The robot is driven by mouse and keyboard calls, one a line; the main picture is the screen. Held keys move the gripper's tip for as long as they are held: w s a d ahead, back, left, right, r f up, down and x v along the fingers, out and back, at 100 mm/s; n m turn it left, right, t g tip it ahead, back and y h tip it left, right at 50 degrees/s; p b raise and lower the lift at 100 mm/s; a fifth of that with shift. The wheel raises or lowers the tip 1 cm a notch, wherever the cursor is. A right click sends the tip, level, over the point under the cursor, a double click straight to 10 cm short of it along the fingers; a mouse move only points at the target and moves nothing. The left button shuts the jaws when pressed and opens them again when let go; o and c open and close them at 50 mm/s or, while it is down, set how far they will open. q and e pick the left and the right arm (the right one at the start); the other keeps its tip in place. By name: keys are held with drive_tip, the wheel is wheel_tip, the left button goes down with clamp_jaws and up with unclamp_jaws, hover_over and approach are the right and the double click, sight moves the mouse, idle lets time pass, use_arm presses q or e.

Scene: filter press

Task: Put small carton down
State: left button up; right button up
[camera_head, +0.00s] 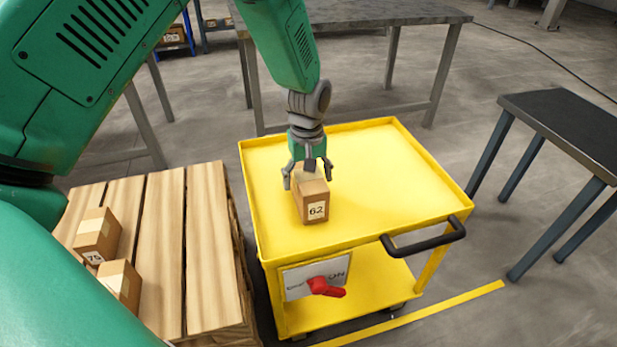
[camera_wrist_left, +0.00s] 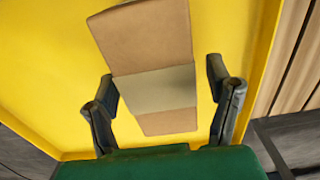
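The small carton (camera_head: 313,206), brown with a pale tape strip and the label 62, stands upright on the yellow cart's top (camera_head: 375,185), near its left side. My left gripper (camera_head: 308,172) is right above it, with its fingers spread at the carton's upper sides. In the left wrist view the carton (camera_wrist_left: 155,88) lies between the fingers of the gripper (camera_wrist_left: 162,85). A yellow gap shows beside the right finger; the left finger is very close to the carton, and contact there is unclear. The gripper looks open. My right gripper is not in view.
A wooden pallet (camera_head: 163,235) at left holds a carton labelled 75 (camera_head: 98,234) and another carton (camera_head: 121,283). The cart has a raised rim, a dark handle (camera_head: 425,241) and a red part (camera_head: 325,287) in front. Its top is clear right of the carton. Tables stand behind and right.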

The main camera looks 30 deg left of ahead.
use_arm(q)
wheel_tip(320, 180, up, 12)
drive_tip(key=p, duration=0.3)
drive_tip(key=shift+r, duration=0.15)
drive_tip(key=shift+s, duration=0.1)
idle(0.6)
